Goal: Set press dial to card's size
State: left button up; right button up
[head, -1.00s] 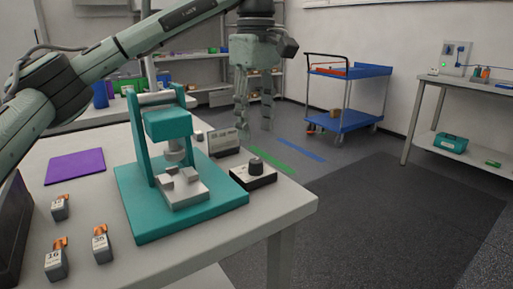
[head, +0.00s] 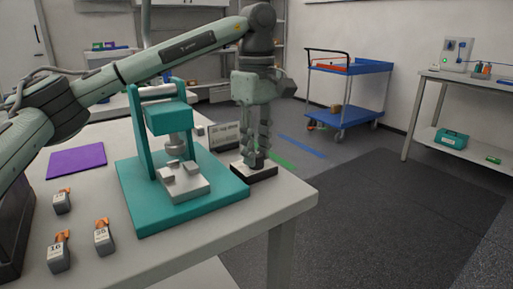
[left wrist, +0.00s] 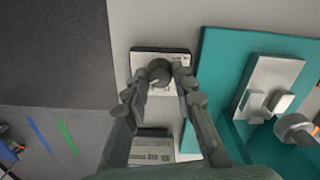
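The dial box (head: 262,175), black with a light top, sits at the table's right end beside the teal press (head: 175,125). Its dark round dial (left wrist: 160,72) shows in the left wrist view, with a pale mark on it. My left gripper (head: 254,158) points down over the box and hides the dial in the head view. In the left wrist view its open fingers (left wrist: 164,86) are on both sides of the dial; I cannot tell if they touch it. The card (head: 224,135) stands behind the press, its print too small to read. My right gripper is not in view.
A blue cart (head: 345,118) and a side bench (head: 455,83) are across the floor. The table's right edge is close to the dial box.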

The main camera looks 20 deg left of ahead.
pick_arm(q)
grip_shut()
jog(key=n, duration=0.5)
jog(key=shift+n, duration=0.4)
jog(key=shift+n+p, duration=0.3)
jog(key=shift+n, duration=0.6)
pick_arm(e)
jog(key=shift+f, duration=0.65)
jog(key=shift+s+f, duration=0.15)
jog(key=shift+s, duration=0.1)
pick_arm(q)
jog(key=o, duration=0.6)
grip_release()
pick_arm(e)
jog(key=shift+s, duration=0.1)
